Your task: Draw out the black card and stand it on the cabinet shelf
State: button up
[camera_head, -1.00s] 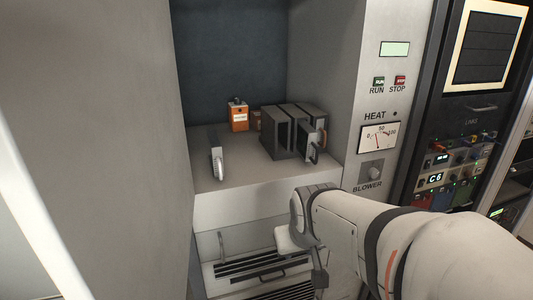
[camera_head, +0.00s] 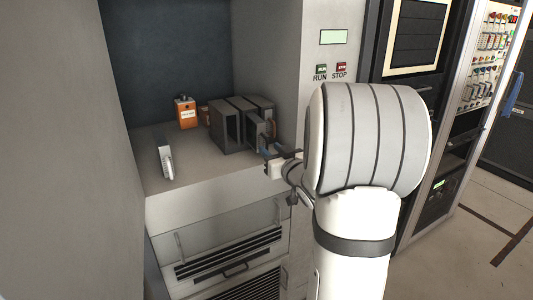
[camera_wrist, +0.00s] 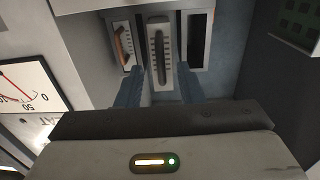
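A dark card rack (camera_head: 228,128) stands on the cabinet shelf (camera_head: 185,185). In the wrist view, a card with a pale front and a ridged dark handle, the black card (camera_wrist: 158,52), sits in its middle slot. A card with a brown handle (camera_wrist: 123,46) is in the slot to its left; the slot to its right looks empty and dark. My gripper (camera_wrist: 160,75) is open, with its blue-grey fingers on either side of the middle card's front. In the head view my gripper (camera_head: 267,152) is at the rack's front right; the wrist partly hides it.
A separate pale grey card (camera_head: 165,160) stands upright at the shelf's left. An orange box (camera_head: 185,112) is at the back. Shelf between grey card and rack is clear. The cabinet's right panel with buttons (camera_head: 330,70) is close to my arm. A vented drawer (camera_head: 230,270) is below.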

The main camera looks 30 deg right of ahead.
aim_at(262, 142)
jog(key=w+p, duration=0.1)
jog(key=w, duration=0.6)
jog(key=shift+w+a, duration=0.1)
jog(key=shift+w, duration=0.1)
jog(key=shift+c, duration=0.3)
grip_shut()
jog(key=shift+s, duration=0.15)
jog(key=shift+s, duration=0.4)
jog(key=shift+s, duration=0.1)
jog(key=shift+s+b, duration=0.5)
jog(key=shift+s, duration=1.85)
